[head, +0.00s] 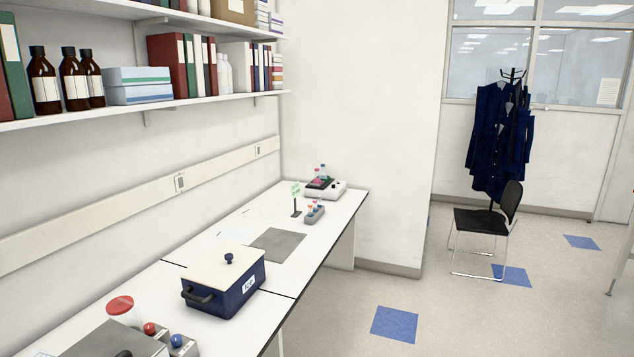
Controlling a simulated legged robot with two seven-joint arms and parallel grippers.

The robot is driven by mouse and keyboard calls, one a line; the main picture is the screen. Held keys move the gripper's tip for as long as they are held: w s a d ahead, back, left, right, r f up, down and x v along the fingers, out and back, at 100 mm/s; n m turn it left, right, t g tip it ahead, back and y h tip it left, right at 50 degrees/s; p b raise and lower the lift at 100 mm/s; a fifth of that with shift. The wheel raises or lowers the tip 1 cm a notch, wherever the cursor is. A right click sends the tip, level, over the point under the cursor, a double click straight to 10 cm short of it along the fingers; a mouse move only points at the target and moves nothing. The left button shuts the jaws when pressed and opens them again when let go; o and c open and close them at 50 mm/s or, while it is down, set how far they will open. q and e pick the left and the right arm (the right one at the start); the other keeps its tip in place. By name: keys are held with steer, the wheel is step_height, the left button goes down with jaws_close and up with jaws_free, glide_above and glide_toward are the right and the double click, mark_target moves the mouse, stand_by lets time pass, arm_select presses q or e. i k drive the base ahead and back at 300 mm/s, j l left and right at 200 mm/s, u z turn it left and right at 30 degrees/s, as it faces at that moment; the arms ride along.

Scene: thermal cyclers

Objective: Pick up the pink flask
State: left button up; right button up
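A small pink item (317,182), possibly the pink flask, sits on a white bench device (338,191) at the far end of the bench (220,233). It is too small to make out its shape. Blue and red-capped items (322,168) stand right beside or behind it. Neither of my grippers is in view.
A dark blue lidded box (222,302) stands on the near bench. A grey mat (277,244) and a grey rack (314,214) with small coloured items lie farther along. Floor right of the bench is open; a chair (485,222) stands beyond.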

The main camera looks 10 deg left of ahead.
mark_target(316, 180)
steer(key=i+z, duration=0.4)
steer(key=i, duration=3.25)
steer(key=i+u, duration=0.15)
steer(key=i, duration=1)
steer(key=i+u, duration=0.35)
steer(key=u, duration=0.15)
steer(key=i+l+u, duration=0.2)
steer(key=u, duration=0.25)
steer(key=i+l+u, duration=0.3)
steer(key=u, duration=0.2)
steer(key=i+l+u, duration=0.3)
steer(key=u, duration=0.2)
steer(key=l, duration=0.1)
